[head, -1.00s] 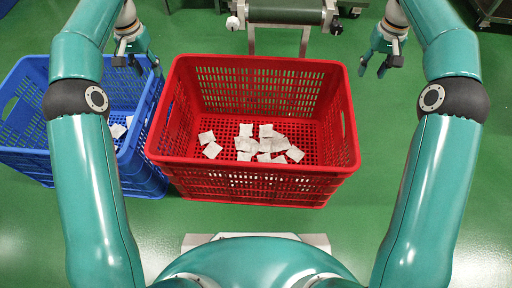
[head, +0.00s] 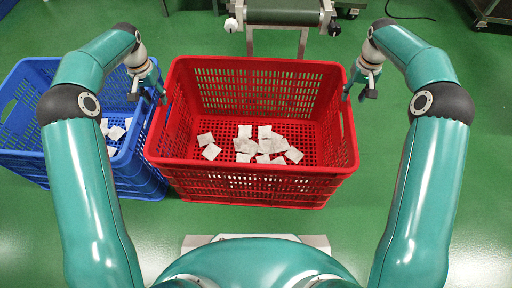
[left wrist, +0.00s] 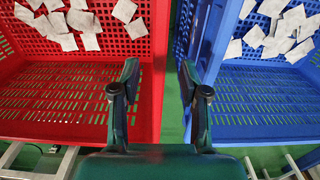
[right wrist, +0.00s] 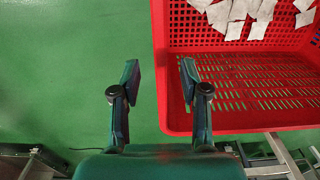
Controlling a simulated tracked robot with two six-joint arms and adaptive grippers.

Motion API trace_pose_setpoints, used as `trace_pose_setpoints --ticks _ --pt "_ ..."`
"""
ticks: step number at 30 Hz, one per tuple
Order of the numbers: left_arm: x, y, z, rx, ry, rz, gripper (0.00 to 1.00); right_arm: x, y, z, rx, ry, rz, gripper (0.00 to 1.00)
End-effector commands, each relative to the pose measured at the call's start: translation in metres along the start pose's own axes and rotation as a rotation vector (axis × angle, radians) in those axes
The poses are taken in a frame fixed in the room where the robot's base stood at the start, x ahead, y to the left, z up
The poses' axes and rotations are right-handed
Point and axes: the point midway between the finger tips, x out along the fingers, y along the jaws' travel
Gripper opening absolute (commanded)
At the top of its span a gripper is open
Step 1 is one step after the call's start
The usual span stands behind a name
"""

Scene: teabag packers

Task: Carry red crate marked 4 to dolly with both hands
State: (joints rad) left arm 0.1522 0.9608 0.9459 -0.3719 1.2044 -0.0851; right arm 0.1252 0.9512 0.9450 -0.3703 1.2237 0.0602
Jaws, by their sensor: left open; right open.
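The red crate (head: 255,188) stands in front of me with several white teabags (head: 262,142) on its floor. No number shows on it. My left gripper (head: 150,92) is open by the crate's left wall, between it and the blue crate. In the left wrist view my left gripper (left wrist: 158,85) has its fingers over the gap, one beside the red crate's rim (left wrist: 155,90). My right gripper (head: 358,88) is open at the crate's right wall. In the right wrist view my right gripper (right wrist: 160,80) has one finger near the red rim (right wrist: 168,100), the other over green floor.
A blue crate (head: 125,180) with teabags stands close on the left, also in the left wrist view (left wrist: 255,85). A conveyor end (head: 283,15) stands behind the red crate. A dark wheeled frame (head: 492,12) is at the far right. Floor on the right is clear.

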Motion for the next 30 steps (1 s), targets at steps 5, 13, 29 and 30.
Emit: trace_pose_setpoints --ticks 5,13,29,30 --pt "0.033 0.0 0.001 0.0 -0.003 0.001 0.45 0.032 0.0 0.001 0.0 -0.002 0.0 0.45" --pt "0.057 0.0 0.0 0.0 0.0 0.001 0.45 0.057 0.0 0.0 0.001 0.0 0.0 0.45" --pt "0.059 0.0 0.0 0.001 0.0 0.0 0.15 0.059 0.001 0.0 0.001 0.001 0.0 0.15" --pt "0.059 0.0 0.0 0.001 0.001 0.0 0.08 0.059 0.001 0.0 0.001 0.001 0.0 0.08"
